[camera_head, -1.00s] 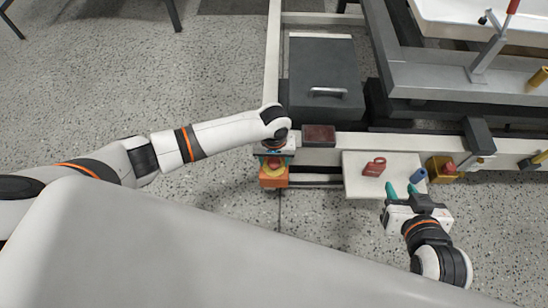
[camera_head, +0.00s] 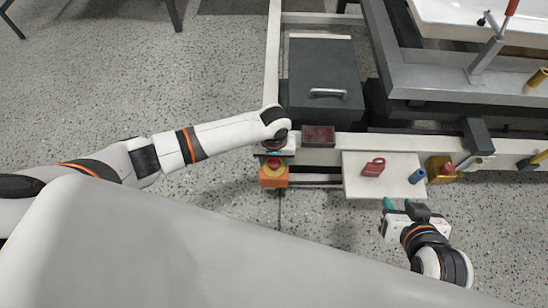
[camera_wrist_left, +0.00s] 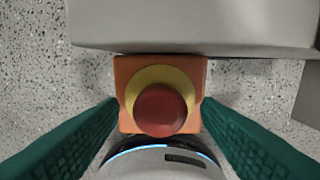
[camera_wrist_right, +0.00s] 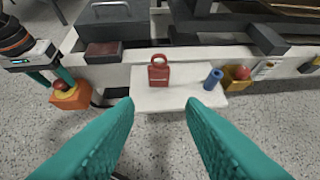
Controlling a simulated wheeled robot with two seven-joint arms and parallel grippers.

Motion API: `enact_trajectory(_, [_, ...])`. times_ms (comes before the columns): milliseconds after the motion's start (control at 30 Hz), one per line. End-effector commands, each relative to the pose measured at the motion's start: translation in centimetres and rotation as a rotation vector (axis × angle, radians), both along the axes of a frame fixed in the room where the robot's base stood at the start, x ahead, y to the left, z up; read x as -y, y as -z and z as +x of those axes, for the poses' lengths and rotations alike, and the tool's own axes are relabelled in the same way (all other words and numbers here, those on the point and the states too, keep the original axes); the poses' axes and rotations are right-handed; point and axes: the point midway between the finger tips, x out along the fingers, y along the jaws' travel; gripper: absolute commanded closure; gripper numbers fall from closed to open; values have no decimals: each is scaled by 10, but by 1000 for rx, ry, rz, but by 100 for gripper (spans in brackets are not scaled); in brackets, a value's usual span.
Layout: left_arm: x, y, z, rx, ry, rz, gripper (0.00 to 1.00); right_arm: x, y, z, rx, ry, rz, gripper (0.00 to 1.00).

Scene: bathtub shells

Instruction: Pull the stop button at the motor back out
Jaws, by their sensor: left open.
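The stop button is a red mushroom head (camera_wrist_left: 160,108) on a yellow ring on an orange box (camera_wrist_left: 126,72). In the head view the orange box (camera_head: 273,183) sits at the left front of the frame, partly under my left gripper (camera_head: 274,163). In the left wrist view my left gripper (camera_wrist_left: 160,102) is open, with one teal finger on each side of the box and button, apart from the red head. My right gripper (camera_head: 402,205) is open and empty in front of the white shelf. In the right wrist view the red button (camera_wrist_right: 61,85) shows beside the left fingers.
A red padlock (camera_head: 373,167) and a blue cylinder (camera_head: 417,176) lie on the white shelf (camera_head: 355,188). A yellow box (camera_head: 436,163) with another red button stands right of it. A dark red block (camera_head: 318,134) and a grey motor box (camera_head: 324,70) stand behind.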

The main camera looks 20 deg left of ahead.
Motion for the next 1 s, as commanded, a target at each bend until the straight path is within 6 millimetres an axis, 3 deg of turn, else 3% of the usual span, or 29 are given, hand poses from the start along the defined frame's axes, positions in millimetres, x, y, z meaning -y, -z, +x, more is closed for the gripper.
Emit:
enact_trajectory(933, [0, 0, 0, 0, 0, 0, 42, 8, 11, -17, -112, 5, -32, 64])
enact_trajectory(1000, [0, 0, 0, 0, 0, 0, 50, 8, 11, -17, -112, 6, -32, 64])
